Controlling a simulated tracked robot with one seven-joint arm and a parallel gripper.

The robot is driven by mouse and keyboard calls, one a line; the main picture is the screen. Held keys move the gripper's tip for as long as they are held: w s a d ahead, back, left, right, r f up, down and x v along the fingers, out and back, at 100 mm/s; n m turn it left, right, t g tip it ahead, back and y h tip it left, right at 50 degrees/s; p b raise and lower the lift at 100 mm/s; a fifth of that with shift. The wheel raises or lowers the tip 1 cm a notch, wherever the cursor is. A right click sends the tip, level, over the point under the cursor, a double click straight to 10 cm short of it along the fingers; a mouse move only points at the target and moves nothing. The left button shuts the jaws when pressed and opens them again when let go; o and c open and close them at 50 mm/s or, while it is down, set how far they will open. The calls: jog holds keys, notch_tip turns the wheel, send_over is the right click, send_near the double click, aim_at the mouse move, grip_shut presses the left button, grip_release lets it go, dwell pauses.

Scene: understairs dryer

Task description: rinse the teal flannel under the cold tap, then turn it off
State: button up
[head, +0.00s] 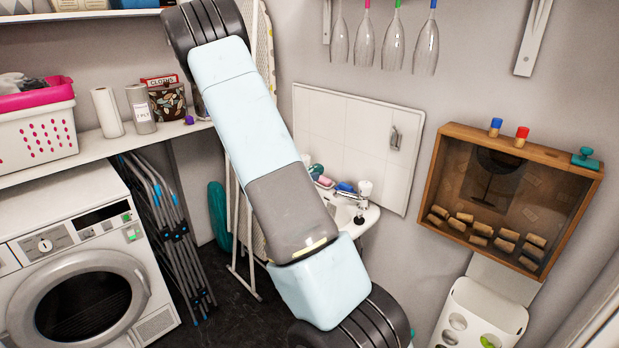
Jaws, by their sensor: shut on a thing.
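A small white basin (372,215) is on the back wall, partly hidden behind my arm. A tap with a pale, rounded top (365,188) stands at its rim, with a blue item (345,187) just left of it. A small teal item (316,170) and a pink item (324,181) lie at the basin's back left. I cannot tell whether the teal one is the flannel. I cannot see any water running. My arm crosses the middle of the view and hides the basin's left part. My gripper does not show.
A washing machine or dryer (150,325) stands at left under a shelf (60,164) with a pink-and-white basket (38,130). A folded rack (165,215) leans beside it. A cork box (590,192) hangs at right above a white bag holder (505,318). Glasses (427,45) hang above.

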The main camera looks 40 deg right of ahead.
jog(key=shift+s+d+m+g, duration=0.5)
jog(key=shift+s+g, duration=0.1)
jog(key=shift+g, duration=0.1)
jog(key=shift+f, duration=0.1)
notch_tip(320, 180, down, 10)
dwell(0.3)
jog(key=o, duration=1.1)
jog(key=shift+a, duration=0.1)
jog(key=v, duration=1.3)
jog(key=shift+a+f, duration=0.2)
jog(key=shift+a, duration=0.2)
